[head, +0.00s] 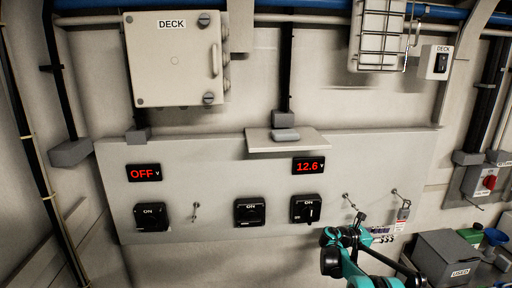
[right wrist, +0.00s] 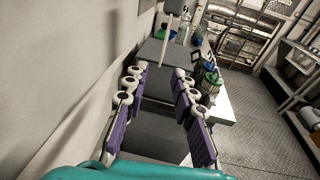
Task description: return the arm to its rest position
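My right arm (head: 345,258) in teal reaches in from the bottom of the head view, in front of the lower right part of the grey switch panel (head: 270,170). Its right gripper (head: 384,236) is small there and partly hidden by the arm. In the right wrist view the two purple-padded fingers of the right gripper (right wrist: 157,80) stand apart with nothing held between them. A grey box shows beyond and below the fingers. My left gripper is not in view.
The panel carries rotary switches (head: 250,211), an OFF display (head: 144,172) and a 12.6 display (head: 308,166). A small shelf (head: 300,141) juts out. A grey box labelled USED (head: 447,254) stands right of the arm. Open floor (right wrist: 262,130) lies right in the wrist view.

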